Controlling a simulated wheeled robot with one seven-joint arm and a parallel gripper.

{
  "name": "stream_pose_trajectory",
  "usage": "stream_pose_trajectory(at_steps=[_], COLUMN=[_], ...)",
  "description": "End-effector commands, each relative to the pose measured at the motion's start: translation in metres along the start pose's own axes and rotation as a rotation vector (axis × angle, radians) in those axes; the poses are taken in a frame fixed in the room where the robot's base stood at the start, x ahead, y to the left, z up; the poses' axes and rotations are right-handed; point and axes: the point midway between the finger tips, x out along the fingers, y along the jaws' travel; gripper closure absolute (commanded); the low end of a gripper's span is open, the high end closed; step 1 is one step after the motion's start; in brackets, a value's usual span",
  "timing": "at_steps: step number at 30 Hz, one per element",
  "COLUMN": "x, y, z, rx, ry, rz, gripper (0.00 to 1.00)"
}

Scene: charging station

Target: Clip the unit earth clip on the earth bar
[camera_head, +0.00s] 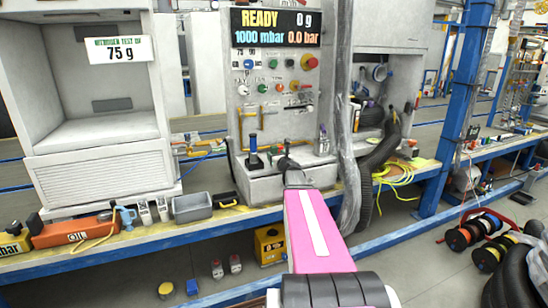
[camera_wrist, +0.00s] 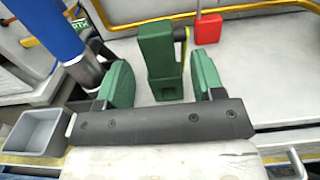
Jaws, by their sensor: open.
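A dark green clip (camera_wrist: 160,62), which looks like the unit earth clip, stands upright on a light grey surface in the wrist view. A yellow-green strip shows at its right side. My gripper (camera_wrist: 164,84) is open, with one green-padded finger on each side of the clip and a gap on both sides. In the head view my gripper (camera_head: 287,164) is at the grey ledge of the control panel, small and partly hidden by my pink arm. The clip cannot be made out there. I cannot tell which part is the earth bar.
A blue-handled tool (camera_head: 253,144) stands close left of my gripper; its blue shaft (camera_wrist: 55,30) also shows in the wrist view. A grey bin (camera_head: 192,208) is on the bench. A clear hose (camera_head: 348,170) hangs to the right.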

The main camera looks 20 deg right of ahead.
Motion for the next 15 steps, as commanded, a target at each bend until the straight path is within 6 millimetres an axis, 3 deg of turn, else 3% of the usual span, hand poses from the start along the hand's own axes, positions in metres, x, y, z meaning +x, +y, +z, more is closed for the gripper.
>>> stream_pose_trajectory(at_steps=[9, 15], x=[0.042, 0.050], y=[-0.003, -0.002], z=[0.000, 0.000], rx=[0.000, -0.001], ry=[0.001, 0.001], rz=[0.000, 0.000], gripper=[0.38, 0.38])
